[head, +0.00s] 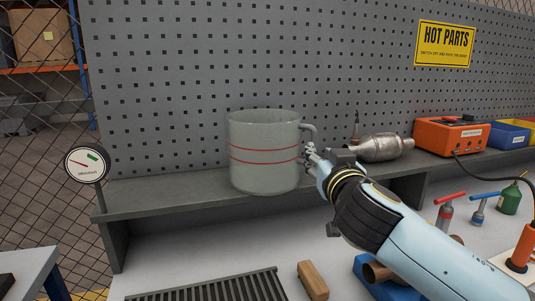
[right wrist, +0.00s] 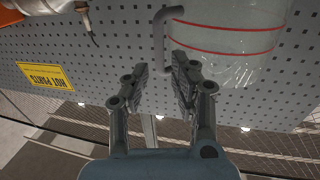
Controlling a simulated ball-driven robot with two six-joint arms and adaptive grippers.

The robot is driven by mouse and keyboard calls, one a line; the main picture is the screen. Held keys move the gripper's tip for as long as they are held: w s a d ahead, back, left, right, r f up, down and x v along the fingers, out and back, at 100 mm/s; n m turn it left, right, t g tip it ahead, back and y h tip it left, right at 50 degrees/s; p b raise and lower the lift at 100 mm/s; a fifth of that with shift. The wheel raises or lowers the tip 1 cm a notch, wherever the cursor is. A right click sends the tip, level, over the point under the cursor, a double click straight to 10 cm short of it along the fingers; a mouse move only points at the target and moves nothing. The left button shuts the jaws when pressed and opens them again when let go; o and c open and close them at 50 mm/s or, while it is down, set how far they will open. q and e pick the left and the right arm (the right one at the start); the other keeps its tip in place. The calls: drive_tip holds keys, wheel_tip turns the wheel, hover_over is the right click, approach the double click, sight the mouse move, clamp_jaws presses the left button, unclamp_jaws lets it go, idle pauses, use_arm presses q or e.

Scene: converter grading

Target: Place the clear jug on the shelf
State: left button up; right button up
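The clear jug (head: 265,152) is upright at the grey shelf (head: 160,199), with two red lines around it. Its base appears to rest on the shelf near the front edge. Its handle (head: 309,131) points right, toward my right gripper (head: 314,160). In the right wrist view, the jug (right wrist: 232,45) is at upper right and its handle (right wrist: 158,40) reaches down between the tips of my right gripper (right wrist: 161,72). The fingers are apart, with a gap around the handle; contact is not clear. My left gripper is not in view.
A metal converter (head: 380,148) and an orange box (head: 450,136) stand right of the jug on the shelf. A round gauge (head: 87,163) is at the left end. A wooden block (head: 312,280) and a black grate (head: 215,288) lie below. The shelf left of the jug is clear.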

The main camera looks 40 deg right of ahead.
drive_tip(key=p+x, duration=0.1)
drive_tip(key=x, duration=0.4)
drive_tip(key=p+x, duration=0.1)
drive_tip(key=x, duration=0.1)
drive_tip(key=shift+w+d+f+p, duration=0.15)
drive_tip(key=shift+w+f+p, duration=0.05)
drive_tip(key=shift+f+p, duration=0.15)
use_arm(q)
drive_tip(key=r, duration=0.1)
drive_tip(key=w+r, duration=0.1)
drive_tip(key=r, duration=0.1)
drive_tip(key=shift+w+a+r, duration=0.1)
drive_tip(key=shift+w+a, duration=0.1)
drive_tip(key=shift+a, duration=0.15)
use_arm(e)
drive_tip(key=shift+s, duration=0.1)
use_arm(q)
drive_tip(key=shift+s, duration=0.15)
use_arm(e)
clamp_jaws()
drive_tip(key=shift+r, duration=0.1)
